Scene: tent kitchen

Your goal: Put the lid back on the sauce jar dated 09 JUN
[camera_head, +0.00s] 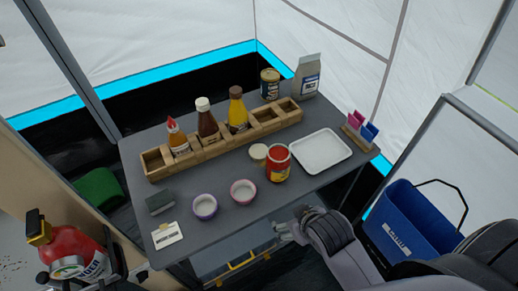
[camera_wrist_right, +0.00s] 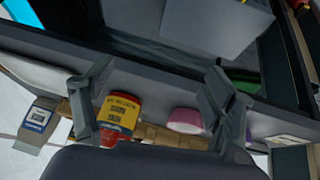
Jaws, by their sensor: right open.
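A red sauce jar (camera_head: 278,163) with a yellow label stands upright near the front of the grey table. Its top shows red and no lid is seen on it. Its date is too small to read. A round cream-topped piece (camera_head: 258,152) sits just left of the jar; I cannot tell whether it is the lid. My right gripper (camera_head: 284,231) is open and empty at the table's front edge, apart from the jar. In the right wrist view, the jar (camera_wrist_right: 118,114) appears upside down beyond the open fingers (camera_wrist_right: 155,100).
A wooden rack (camera_head: 215,146) with sauce bottles stands behind the jar. A white tray (camera_head: 321,151) lies to its right. A blue bucket (camera_head: 410,222) is at the right.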

